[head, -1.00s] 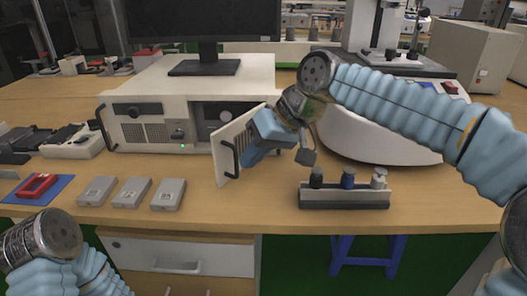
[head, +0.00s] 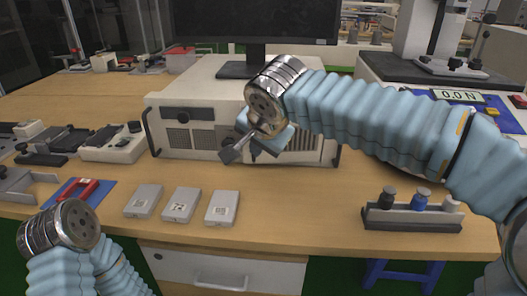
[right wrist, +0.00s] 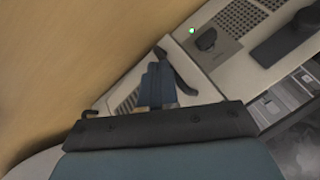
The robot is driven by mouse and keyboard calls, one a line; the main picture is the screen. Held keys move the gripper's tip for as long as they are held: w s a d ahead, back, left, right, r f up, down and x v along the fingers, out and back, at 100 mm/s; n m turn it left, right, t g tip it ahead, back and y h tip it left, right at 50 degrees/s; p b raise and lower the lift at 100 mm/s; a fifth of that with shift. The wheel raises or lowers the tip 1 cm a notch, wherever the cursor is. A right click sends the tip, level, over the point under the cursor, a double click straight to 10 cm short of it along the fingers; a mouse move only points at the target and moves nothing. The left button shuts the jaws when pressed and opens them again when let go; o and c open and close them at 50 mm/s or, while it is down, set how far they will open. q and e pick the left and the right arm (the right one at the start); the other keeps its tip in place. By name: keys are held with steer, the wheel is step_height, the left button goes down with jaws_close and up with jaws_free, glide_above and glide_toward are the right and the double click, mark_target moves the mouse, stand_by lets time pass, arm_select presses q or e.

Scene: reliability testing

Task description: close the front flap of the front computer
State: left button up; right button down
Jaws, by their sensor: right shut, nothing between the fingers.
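The front computer (head: 205,90) is a beige box on the wooden table, in the middle of the head view. Its front flap lies close to or against the front face; a vented part (head: 312,141) shows right of my right gripper. The flap also shows in the right wrist view (right wrist: 120,98), with a black handle beside the fingers. My right gripper (head: 232,154) is shut and empty, in front of the computer and the flap's left side. The arm hides part of the flap, so I cannot tell whether it is flush. My left gripper's fingers are not in view.
A monitor (head: 255,22) stands on the computer. Several grey boxes (head: 181,205) lie in front, with a red device (head: 86,190) to their left. A rack of bottles (head: 410,217) stands at the front right. Some table between boxes and rack is bare.

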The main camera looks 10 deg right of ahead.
steer(key=w+m, duration=0.1)
steer(key=w+m+h, duration=0.1)
steer(key=w, duration=0.1)
steer(key=shift+w+a+r, duration=0.1)
steer(key=shift+a, duration=0.25)
steer(key=shift+d, duration=0.1)
stand_by(0.3)
